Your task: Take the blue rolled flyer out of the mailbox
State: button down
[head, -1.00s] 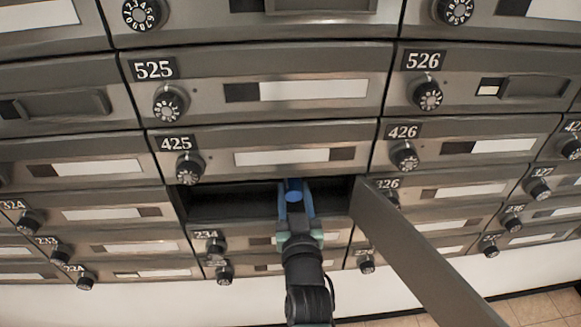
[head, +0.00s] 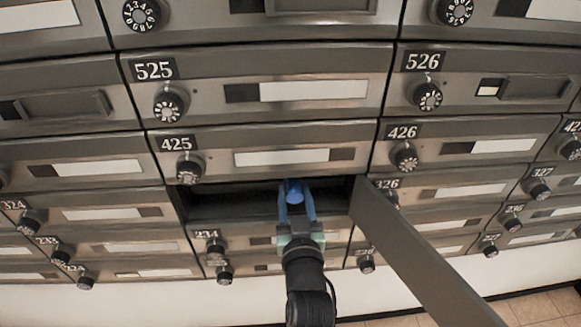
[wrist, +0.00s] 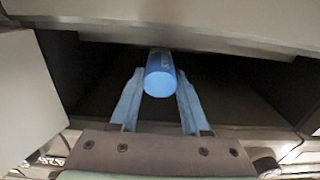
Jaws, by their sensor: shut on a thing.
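The blue rolled flyer (head: 294,192) shows its round end at the mouth of the open mailbox (head: 235,203) below number 425. In the wrist view the flyer (wrist: 160,75) points toward me, its far part running back into the dark box. My gripper (head: 295,189) has its two blue fingers on either side of the flyer, shut on it. In the wrist view the fingertips (wrist: 159,80) flank the roll, and the back of the flyer is hidden in shadow.
The mailbox door (head: 420,245) hangs open on the right, close beside my arm; it shows at the left in the wrist view (wrist: 28,100). Closed mailboxes with dials surround the opening. Free room lies in front of the wall.

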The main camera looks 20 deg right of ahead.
jog(key=b+v, duration=0.3)
jog(key=v, duration=1.6)
